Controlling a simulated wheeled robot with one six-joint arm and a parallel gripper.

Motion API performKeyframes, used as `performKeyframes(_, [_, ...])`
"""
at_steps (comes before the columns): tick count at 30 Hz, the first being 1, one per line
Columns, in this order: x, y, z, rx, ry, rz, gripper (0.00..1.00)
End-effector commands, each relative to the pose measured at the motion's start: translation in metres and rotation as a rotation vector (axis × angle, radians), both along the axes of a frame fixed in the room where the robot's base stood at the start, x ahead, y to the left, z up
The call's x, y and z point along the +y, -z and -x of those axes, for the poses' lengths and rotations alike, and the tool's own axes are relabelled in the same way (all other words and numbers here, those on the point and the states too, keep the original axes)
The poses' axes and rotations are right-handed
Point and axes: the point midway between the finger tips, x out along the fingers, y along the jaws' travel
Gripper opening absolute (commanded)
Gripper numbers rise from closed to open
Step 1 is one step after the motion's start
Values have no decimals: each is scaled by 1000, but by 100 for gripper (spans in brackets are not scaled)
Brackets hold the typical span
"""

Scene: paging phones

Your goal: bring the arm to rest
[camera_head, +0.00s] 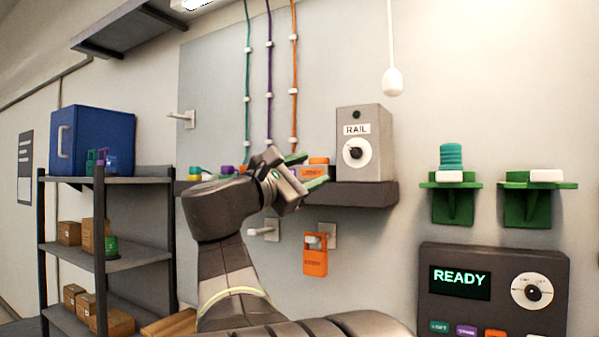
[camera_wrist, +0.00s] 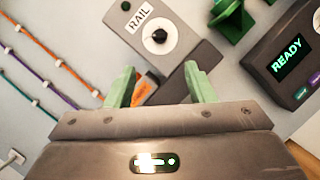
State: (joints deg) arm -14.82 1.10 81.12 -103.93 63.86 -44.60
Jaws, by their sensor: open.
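My arm reaches up from the bottom of the head view, bent at the elbow. My gripper (camera_head: 308,170) is in front of the dark wall shelf, near its middle. In the wrist view my gripper (camera_wrist: 162,88) shows two green fingers spread apart with nothing held between them. An orange block (camera_head: 313,173) on the shelf shows just behind the fingers; in the wrist view the orange block (camera_wrist: 143,92) appears beside the left finger. I cannot tell whether the fingers touch it.
A grey RAIL box (camera_head: 371,150) with a dial stands on the shelf (camera_head: 365,194) right of my gripper. An orange tag (camera_head: 315,262) hangs on a peg below. A READY panel (camera_head: 500,262) and green brackets (camera_head: 453,203) are at right. A rack (camera_head: 140,260) with a blue cabinet (camera_head: 100,140) stands left.

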Motion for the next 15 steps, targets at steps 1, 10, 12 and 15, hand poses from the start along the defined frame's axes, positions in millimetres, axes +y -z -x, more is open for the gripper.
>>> performKeyframes(1, [0, 0, 0, 0, 0, 0, 49])
performKeyframes(10, [-3, -2, -3, 0, 2, 0, 49])
performKeyframes(12, [-7, -3, -6, 1, 2, 1, 49])
performKeyframes(15, [-16, -7, -13, 2, 4, 1, 49])
